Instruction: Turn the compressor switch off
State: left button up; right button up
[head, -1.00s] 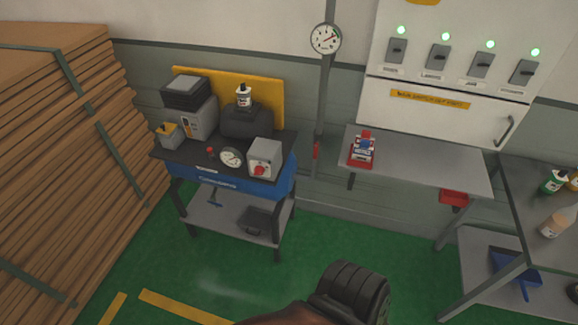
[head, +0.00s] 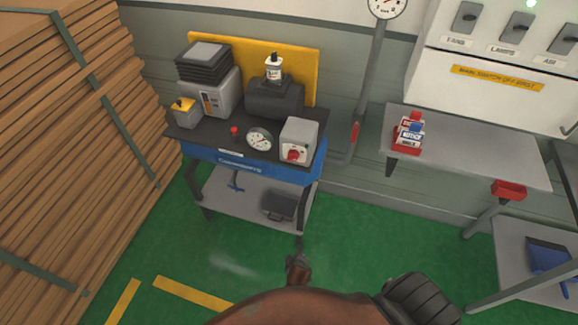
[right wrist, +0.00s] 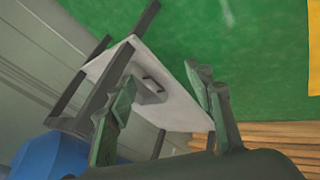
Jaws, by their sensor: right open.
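The compressor unit (head: 240,165) is a blue-fronted bench with a dark top, left of centre in the head view. A grey box with a red knob (head: 293,154) sits at its right front corner, beside a round gauge (head: 259,139). I cannot read the knob's setting. My right gripper (head: 298,258) is low in front of the bench's right legs, apart from the knob. In the right wrist view its two green fingers (right wrist: 165,100) are spread and empty, with the bench's lower shelf (right wrist: 180,100) beyond them. My left gripper is out of view.
Stacked boards (head: 70,170) stand at the left. Green floor (head: 350,235) in front is clear.

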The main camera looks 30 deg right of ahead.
jog(key=w+r+t+h+b, duration=0.2)
jog(key=w+r, duration=0.6)
jog(key=m+t+h+b, duration=0.3)
jog(key=m+h+b, duration=0.3)
jog(key=m+h, duration=0.25)
send_near(293, 157)
jog(key=f, duration=0.1)
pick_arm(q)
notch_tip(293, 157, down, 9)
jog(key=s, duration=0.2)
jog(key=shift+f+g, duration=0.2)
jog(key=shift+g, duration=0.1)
pick_arm(e)
jog(key=x, duration=0.8)
jog(key=shift+w+d, duration=0.2)
jog(key=shift+w, duration=0.1)
jog(key=shift+c, duration=0.5)
